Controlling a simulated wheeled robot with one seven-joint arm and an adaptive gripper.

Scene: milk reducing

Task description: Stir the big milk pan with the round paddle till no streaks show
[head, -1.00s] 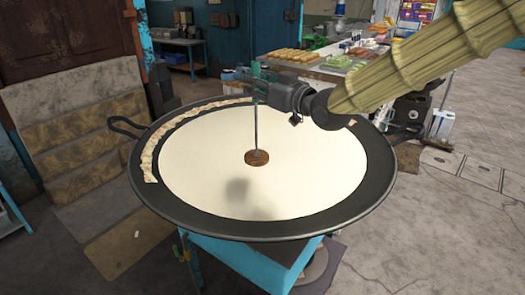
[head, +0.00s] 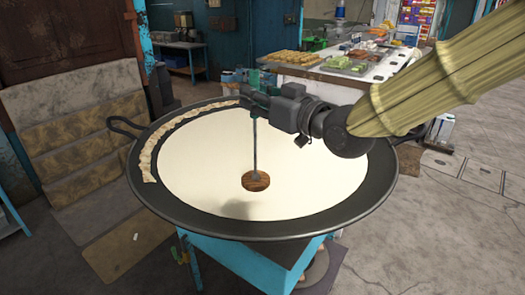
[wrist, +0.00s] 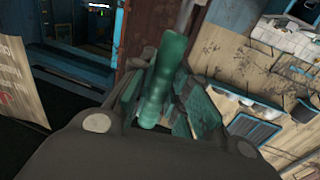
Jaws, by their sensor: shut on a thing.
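The big pan (head: 345,205) is wide, dark and round, and holds an even, cream-coloured disc of milk (head: 310,185). I see no clear streaks in it, only a soft shadow near the front. A crinkled cream-coloured strip (head: 160,140) lies along the left and back rim. My gripper (head: 252,95) is above the pan, shut on the paddle's green handle (wrist: 163,80), which the wrist view shows between the fingers. The rod's top is partly hidden by the gripper.
The pan stands on a blue stand (head: 255,262) and has loop handles at both sides. Behind it is a table (head: 340,72) with trays of food. Stone steps (head: 65,140) are at the left. Open floor lies at the right.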

